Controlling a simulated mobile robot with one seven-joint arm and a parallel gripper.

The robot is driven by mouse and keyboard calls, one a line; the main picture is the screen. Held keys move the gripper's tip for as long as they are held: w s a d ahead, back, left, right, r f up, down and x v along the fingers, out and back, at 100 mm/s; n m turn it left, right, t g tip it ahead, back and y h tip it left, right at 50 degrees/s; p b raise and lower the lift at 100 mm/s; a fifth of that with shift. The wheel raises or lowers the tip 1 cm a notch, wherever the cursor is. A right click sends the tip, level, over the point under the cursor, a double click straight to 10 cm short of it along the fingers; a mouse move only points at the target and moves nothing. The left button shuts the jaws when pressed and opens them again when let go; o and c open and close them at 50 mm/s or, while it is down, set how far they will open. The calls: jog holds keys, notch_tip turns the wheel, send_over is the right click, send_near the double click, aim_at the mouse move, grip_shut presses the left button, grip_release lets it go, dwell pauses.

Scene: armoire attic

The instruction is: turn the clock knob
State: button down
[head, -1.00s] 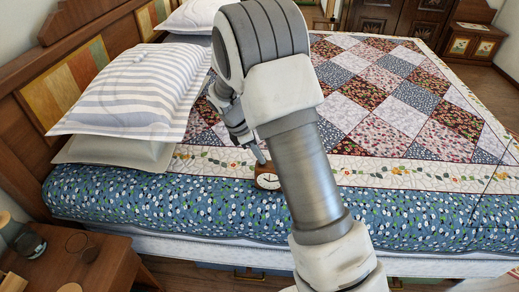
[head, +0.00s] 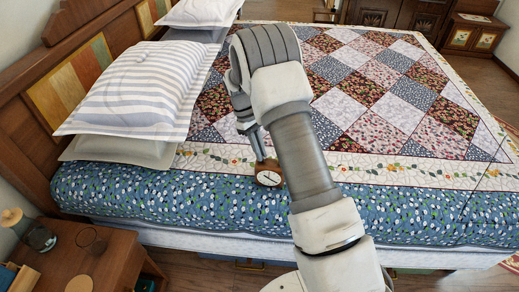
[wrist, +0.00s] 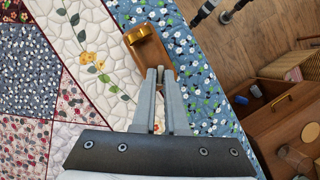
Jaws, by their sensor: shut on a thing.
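The clock (head: 269,174) is a small wooden block with a round white face, at the near edge of the bed. In the head view its face is turned towards me. The wrist view shows the clock's wooden body (wrist: 153,52) with a gold knob (wrist: 137,36) on its far part. My gripper (head: 262,157) comes down on the clock from above. In the wrist view my gripper (wrist: 160,71) has its fingers shut on the clock's near end, apart from the gold knob. The exact contact at the fingertips is partly hidden.
The bed has a patchwork quilt (head: 385,100) and a striped pillow (head: 135,90) to the left. A wooden nightstand (head: 75,262) with glassware stands at the lower left. Bare floor lies along the bed's near side. The quilt beyond the clock is clear.

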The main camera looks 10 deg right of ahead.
jog(key=m, duration=0.2)
jog(key=m+y, duration=0.2)
jog(key=m, duration=0.1)
jog(key=shift+w+d+m+g+p, duration=0.1)
jog(key=shift+d+m+g+p, duration=0.2)
jog(key=shift+g, duration=0.1)
jog(key=shift+d+m+y, duration=0.1)
jog(key=shift+m+y, duration=0.8)
jog(key=shift+m, duration=1.4)
jog(key=c, duration=0.9)
grip_release()
jog(key=shift+c, duration=0.2)
jog(key=shift+r, duration=0.1)
jog(key=p+v, duration=0.2)
jog(key=v, duration=1.5)
jog(key=shift+d, duration=0.2)
